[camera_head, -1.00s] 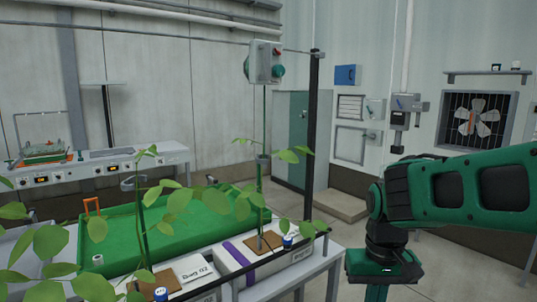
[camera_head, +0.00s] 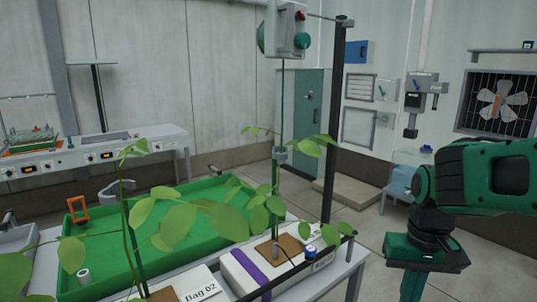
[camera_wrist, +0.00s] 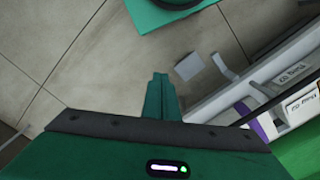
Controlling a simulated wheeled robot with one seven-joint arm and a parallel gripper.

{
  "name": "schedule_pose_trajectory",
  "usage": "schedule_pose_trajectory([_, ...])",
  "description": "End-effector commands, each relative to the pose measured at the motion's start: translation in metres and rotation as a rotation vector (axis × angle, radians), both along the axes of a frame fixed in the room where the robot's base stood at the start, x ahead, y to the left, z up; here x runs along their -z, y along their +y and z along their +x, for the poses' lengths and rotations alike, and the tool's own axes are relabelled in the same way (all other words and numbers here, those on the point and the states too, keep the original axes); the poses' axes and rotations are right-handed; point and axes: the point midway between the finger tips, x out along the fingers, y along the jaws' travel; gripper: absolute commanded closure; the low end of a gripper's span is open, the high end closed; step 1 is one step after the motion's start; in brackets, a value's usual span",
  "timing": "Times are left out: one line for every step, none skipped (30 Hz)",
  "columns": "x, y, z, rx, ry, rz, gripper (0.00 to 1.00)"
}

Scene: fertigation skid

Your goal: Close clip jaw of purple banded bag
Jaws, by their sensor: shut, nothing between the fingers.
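The purple banded bag (camera_head: 282,262) is a white bag at the right end of the row, with a purple band (camera_head: 250,272) across it and a brown block on top. A plant rises from it beside a green line. A small grey clip (camera_head: 279,154) sits on that line and stem, well above the bag; I cannot tell its jaw's state. My gripper (camera_head: 411,288) points down to the right of the bag, apart from bag and clip. In the wrist view its green fingers (camera_wrist: 160,84) are together and empty. The bag's purple band (camera_wrist: 256,129) shows there at the right.
A grey-green box (camera_head: 285,30) hangs above the line, beside a black post (camera_head: 335,120). Leaves and a second bag (camera_head: 195,287) lie to the left, before a green tray (camera_head: 110,255).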

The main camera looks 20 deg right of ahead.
Motion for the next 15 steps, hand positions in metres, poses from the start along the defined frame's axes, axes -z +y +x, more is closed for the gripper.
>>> schedule_pose_trajectory([-0.007,-0.001,-0.006,-0.009,-0.016,-0.008,1.0])
schedule_pose_trajectory([-0.011,-0.003,-0.003,-0.017,-0.022,-0.016,1.0])
schedule_pose_trajectory([-0.017,-0.006,0.005,-0.039,-0.029,-0.033,1.0])
schedule_pose_trajectory([-0.022,-0.008,0.014,-0.059,-0.034,-0.051,1.0])
schedule_pose_trajectory([-0.03,-0.015,0.025,-0.085,-0.041,-0.072,1.0])
schedule_pose_trajectory([-0.042,-0.02,0.043,-0.125,-0.054,-0.104,1.0])
schedule_pose_trajectory([-0.053,-0.021,0.059,-0.162,-0.067,-0.134,1.0])
schedule_pose_trajectory([-0.065,-0.021,0.077,-0.202,-0.082,-0.165,1.0])
schedule_pose_trajectory([-0.084,-0.018,0.103,-0.26,-0.106,-0.208,1.0])
schedule_pose_trajectory([-0.099,-0.014,0.123,-0.306,-0.125,-0.239,1.0])
schedule_pose_trajectory([-0.114,-0.006,0.143,-0.355,-0.147,-0.271,1.0])
schedule_pose_trajectory([-0.134,0.006,0.17,-0.418,-0.176,-0.311,1.0])
schedule_pose_trajectory([-0.149,0.018,0.188,-0.465,-0.199,-0.338,1.0])
schedule_pose_trajectory([-0.164,0.031,0.205,-0.509,-0.22,-0.362,1.0])
schedule_pose_trajectory([-0.183,0.051,0.225,-0.566,-0.25,-0.392,1.0])
